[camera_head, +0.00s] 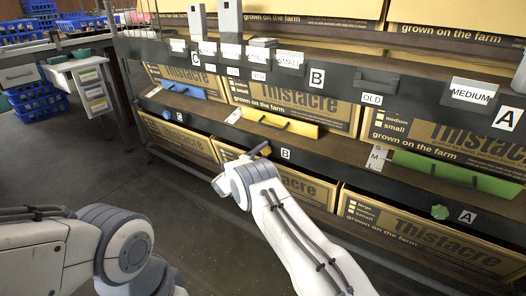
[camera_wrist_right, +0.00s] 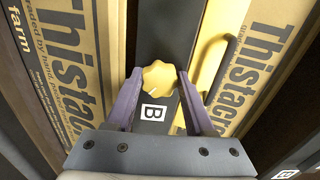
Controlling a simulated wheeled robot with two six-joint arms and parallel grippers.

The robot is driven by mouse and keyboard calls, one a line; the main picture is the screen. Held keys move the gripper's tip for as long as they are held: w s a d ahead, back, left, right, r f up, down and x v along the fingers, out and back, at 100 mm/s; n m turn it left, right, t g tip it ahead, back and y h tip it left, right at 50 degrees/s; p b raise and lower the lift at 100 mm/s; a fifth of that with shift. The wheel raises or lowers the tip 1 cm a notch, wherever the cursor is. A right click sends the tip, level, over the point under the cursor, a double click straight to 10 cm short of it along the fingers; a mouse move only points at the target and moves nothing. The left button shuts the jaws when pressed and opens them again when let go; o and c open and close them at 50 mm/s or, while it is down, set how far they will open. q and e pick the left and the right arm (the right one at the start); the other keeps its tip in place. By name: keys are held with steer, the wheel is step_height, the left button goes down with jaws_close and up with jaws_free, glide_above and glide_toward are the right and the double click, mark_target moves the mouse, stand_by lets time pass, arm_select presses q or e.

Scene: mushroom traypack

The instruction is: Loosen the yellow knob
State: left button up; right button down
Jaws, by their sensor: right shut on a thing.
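The yellow knob (camera_wrist_right: 159,76) has a lobed rim and sits on the dark shelf rail beside a "B" label in the right wrist view. My right gripper (camera_wrist_right: 159,84) has its two purple fingers on either side of the knob, shut on it. In the head view the right gripper (camera_head: 262,151) reaches the lower rail left of the "B" label (camera_head: 285,154), and the knob is mostly hidden there. My left arm shows at the lower left, but its gripper is out of view.
A yellow panel with a dark handle (camera_head: 276,122) lies above the rail. A green knob (camera_head: 439,212) is on the rail at right, a blue knob (camera_head: 166,114) at left. Thistacre boxes (camera_head: 430,238) fill the shelves. Open floor lies in front.

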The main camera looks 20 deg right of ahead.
steer(key=n+p, duration=0.1)
steer(key=n, duration=0.4)
steer(key=shift+a+f+n, duration=0.1)
steer(key=shift+n, duration=0.2)
steer(key=n, duration=0.6)
steer(key=shift+s+f+p, duration=0.1)
steer(key=shift+p, duration=0.2)
steer(key=n, duration=0.5)
steer(key=shift+n, duration=0.4)
steer(key=n, duration=0.6)
steer(key=shift+s+p, duration=0.1)
steer(key=shift+p, duration=0.3)
steer(key=shift+c, duration=1.9)
jaws_free()
steer(key=shift+o, duration=0.6)
